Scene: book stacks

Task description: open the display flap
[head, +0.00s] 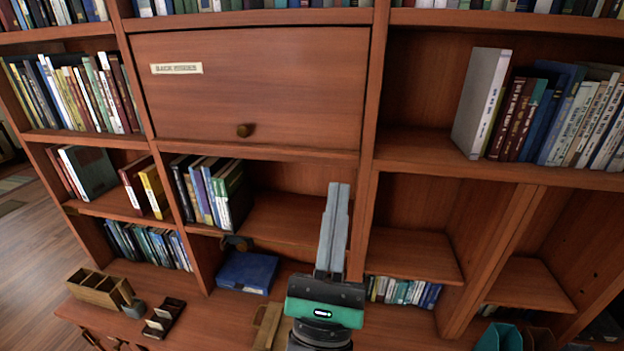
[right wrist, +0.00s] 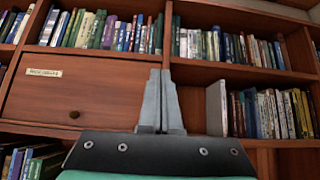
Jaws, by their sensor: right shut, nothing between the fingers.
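The display flap (head: 255,90) is a closed reddish-brown wooden panel in the upper middle of the bookcase in the head view. My right gripper (head: 340,186) points up, below and to the right of the knob, apart from the flap. Its fingers are together with nothing between them. In the right wrist view the flap (right wrist: 95,92) and knob (right wrist: 74,114) are left of the fingertips (right wrist: 160,72). My left gripper is not in view.
Open shelves with books surround the flap; a grey-white book (head: 478,100) leads the row on the right. A wooden upright (head: 373,90) borders the flap's right side. A blue box (head: 247,271), a wooden organizer (head: 100,290) and a small dark tray (head: 164,318) sit on the lower counter.

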